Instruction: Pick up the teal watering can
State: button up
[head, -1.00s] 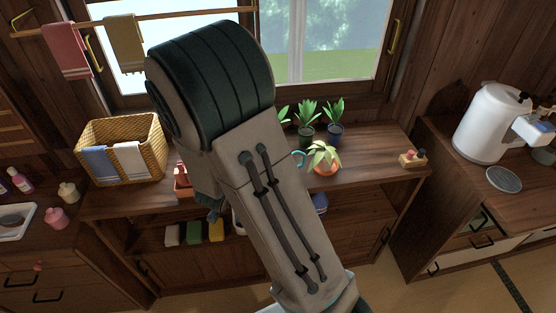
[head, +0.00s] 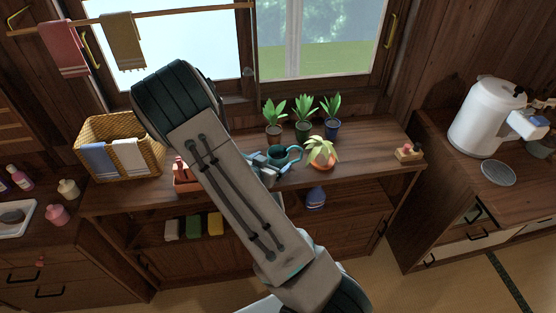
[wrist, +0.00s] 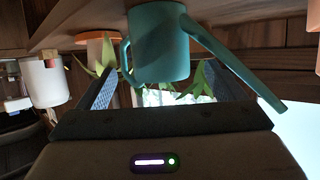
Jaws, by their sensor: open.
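The teal watering can (head: 277,152) stands on the wooden counter, just left of a potted plant with pale yellow-green leaves (head: 321,150). Its looped handle points right in the head view. In the wrist view, which looks upside down, the can (wrist: 160,42) shows large, with its handle at left and its long spout slanting out at right. My gripper (head: 264,166) is at the can's near left side, partly covering it in the head view. It is open, and the can appears in line with the gap between its fingers. Whether they touch it is unclear.
Three small potted plants (head: 303,124) stand behind the can. A red caddy (head: 186,178) and a wicker basket (head: 146,131) with towels are to the left. A small wooden holder (head: 409,152) is at right. The counter right of the yellow-green plant is mostly clear.

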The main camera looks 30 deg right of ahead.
aim_at(278, 155)
jog(key=x, duration=0.2)
jog(key=p+x, duration=0.1)
jog(key=x, duration=0.2)
jog(key=shift+w+d+r, duration=0.15)
jog(key=shift+r, duration=0.05)
jog(key=shift+c, duration=0.3)
jog(key=c, duration=1.2)
jog(key=shift+r, duration=0.1)
